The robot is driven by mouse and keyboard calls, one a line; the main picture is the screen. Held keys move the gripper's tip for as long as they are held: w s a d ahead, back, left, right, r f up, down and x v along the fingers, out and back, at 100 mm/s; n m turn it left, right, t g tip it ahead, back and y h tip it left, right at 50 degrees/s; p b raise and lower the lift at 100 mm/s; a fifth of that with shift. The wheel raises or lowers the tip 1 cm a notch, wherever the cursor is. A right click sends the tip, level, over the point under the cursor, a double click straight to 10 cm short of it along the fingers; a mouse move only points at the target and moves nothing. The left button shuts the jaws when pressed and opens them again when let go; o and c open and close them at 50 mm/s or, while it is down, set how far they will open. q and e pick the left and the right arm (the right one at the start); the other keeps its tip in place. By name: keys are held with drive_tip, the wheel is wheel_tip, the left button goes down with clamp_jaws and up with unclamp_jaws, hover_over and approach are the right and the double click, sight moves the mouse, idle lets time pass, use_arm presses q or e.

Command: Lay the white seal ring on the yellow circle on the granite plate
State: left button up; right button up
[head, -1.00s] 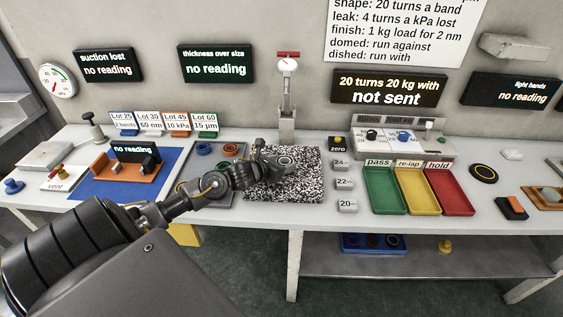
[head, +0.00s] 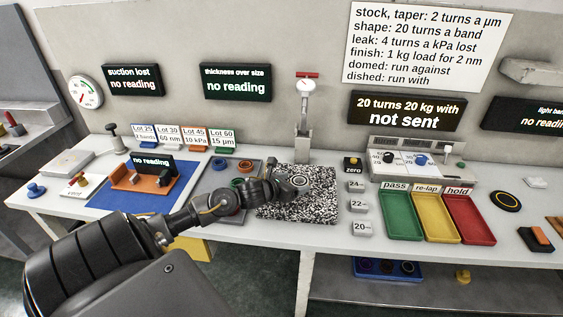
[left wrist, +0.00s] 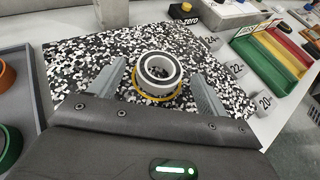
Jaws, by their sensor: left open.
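The white seal ring (left wrist: 143,72) lies flat on the speckled granite plate (left wrist: 85,62) in the left wrist view. The yellow circle (left wrist: 158,99) shows around its near edge, and the ring looks set toward the circle's far side. My left gripper (left wrist: 161,76) is open, with one finger on each side of the ring and a gap to both. In the head view my left gripper (head: 287,184) reaches over the plate (head: 300,210) from the left, beside the ring (head: 300,181). The circle is hard to make out there. My right gripper is not in view.
A dial gauge stand (head: 303,145) rises behind the plate. A grey tray (head: 207,181) with coloured rings stands left of it. Small weight blocks (head: 359,204) and green, yellow and red trays (head: 472,219) stand to the right. The front of the plate is clear.

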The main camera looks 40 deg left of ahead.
use_arm(q)
drive_tip(key=b+v, duration=0.1)
drive_tip(key=v, duration=0.8)
drive_tip(key=shift+s+d, duration=0.1)
drive_tip(key=shift+s, duration=0.05)
drive_tip(key=shift+s+r, duration=0.3)
drive_tip(key=shift+s, duration=0.2)
